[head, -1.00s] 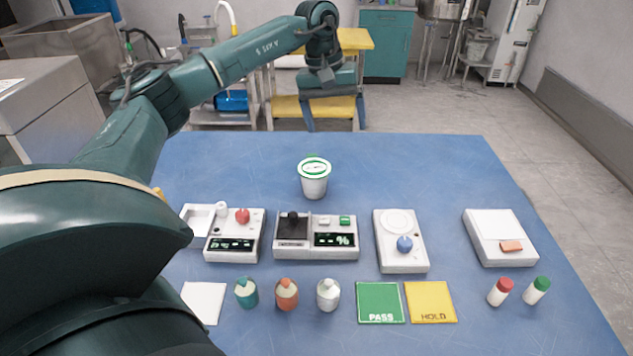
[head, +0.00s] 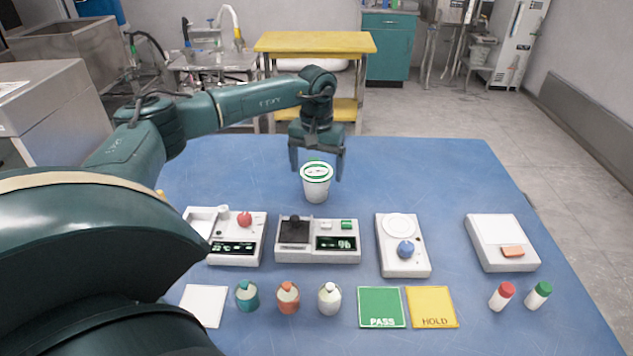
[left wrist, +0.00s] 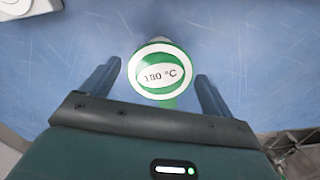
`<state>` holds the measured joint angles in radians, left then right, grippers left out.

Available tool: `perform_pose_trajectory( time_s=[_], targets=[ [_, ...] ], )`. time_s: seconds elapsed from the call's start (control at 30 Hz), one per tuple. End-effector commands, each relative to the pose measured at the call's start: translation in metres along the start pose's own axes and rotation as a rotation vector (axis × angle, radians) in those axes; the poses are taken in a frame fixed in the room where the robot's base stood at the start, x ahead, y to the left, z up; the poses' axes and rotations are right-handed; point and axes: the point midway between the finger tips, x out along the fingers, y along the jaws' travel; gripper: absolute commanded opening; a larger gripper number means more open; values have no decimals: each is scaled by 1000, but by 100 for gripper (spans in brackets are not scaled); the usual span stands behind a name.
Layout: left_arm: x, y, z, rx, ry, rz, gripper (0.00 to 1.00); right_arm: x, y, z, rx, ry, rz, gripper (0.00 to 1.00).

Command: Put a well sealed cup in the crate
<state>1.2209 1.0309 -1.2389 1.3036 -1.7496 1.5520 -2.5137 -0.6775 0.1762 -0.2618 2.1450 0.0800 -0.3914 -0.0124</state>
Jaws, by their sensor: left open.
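A white cup (head: 316,186) with a green-ringed lid stands upright on the blue table, behind the row of devices. In the left wrist view its lid (left wrist: 160,72) reads "180 °C" and lies between and just ahead of my fingers. My left gripper (head: 317,172) is open and points down at the far side of the cup, with its fingers spread to either side. Whether they touch the cup cannot be told. My right gripper is not in view. No crate shows in these views.
Devices with a red knob (head: 244,220), a black pad (head: 295,232), a blue knob (head: 405,249) and an orange button (head: 512,252) stand in front of the cup. The table (head: 440,170) is clear right of the cup.

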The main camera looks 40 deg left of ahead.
Motion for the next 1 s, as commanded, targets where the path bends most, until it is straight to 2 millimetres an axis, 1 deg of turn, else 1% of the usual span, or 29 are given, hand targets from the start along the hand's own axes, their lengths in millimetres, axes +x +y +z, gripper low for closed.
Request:
perform_pose_trajectory(
  time_s=[0.03, 0.1, 0.2, 0.43, 1.0],
  targets=[
    [8, -1, 1, -1, -3, -2, 87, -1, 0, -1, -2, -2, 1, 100],
    [16, 0, 1, -1, -2, -1, 87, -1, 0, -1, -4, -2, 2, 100],
    [23, 0, 0, 0, -1, 0, 87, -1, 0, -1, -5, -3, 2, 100],
    [24, 0, 0, 0, 0, 0, 87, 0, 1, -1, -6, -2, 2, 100],
    [23, 0, 0, -1, 0, 1, 40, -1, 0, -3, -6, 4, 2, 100]
  ],
)
